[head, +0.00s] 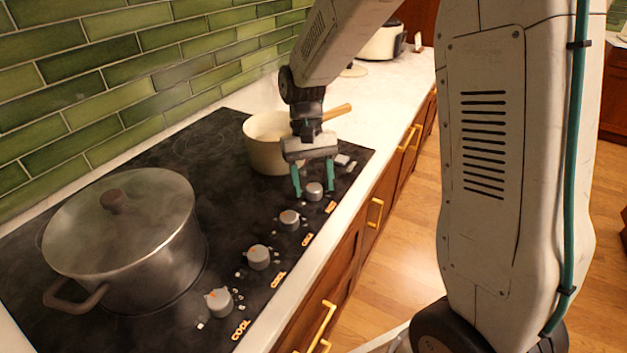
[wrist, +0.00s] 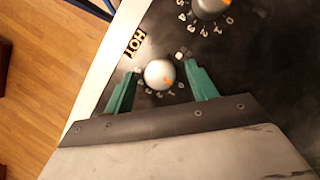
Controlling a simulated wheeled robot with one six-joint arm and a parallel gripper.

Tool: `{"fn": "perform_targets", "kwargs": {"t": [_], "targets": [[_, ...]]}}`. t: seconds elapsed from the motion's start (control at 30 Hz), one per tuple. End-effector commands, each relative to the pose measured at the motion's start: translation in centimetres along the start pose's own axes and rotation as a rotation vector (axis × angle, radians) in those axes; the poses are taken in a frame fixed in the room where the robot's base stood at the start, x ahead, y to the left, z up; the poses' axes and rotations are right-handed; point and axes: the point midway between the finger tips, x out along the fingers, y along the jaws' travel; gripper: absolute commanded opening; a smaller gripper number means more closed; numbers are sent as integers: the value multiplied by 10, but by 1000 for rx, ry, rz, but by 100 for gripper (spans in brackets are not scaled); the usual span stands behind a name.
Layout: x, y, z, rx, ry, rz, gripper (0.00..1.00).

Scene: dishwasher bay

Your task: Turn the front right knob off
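A row of grey knobs runs along the front edge of the black cooktop (head: 210,160). My gripper (head: 314,190) is over the knob at the far right end of the row (head: 314,191). Its two green fingers are apart, one on each side of that knob. In the wrist view, the round knob (wrist: 159,76) lies between the open fingers (wrist: 161,68), with a visible gap to at least the right finger. An orange mark shows on the knob's lower right. A lit HOT label (wrist: 136,41) is beside it. Whether a finger touches the knob, I cannot tell.
The neighbouring knob (head: 289,219) is close by, and it also shows at the top of the wrist view (wrist: 208,6). A cream saucepan (head: 262,150) stands behind my gripper. A large lidded pot (head: 150,265) fills the left. White counter (head: 385,95) extends beyond the cooktop.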

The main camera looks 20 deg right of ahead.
Motion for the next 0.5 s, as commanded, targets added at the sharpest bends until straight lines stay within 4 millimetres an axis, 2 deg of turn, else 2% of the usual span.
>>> {"fn": "perform_targets", "kwargs": {"t": [0.27,0.37,0.5], "targets": [[-1,0,0,1,-1,0,56],[-9,0,0,1,1,0,56],[-32,0,0,1,1,0,56]]}}
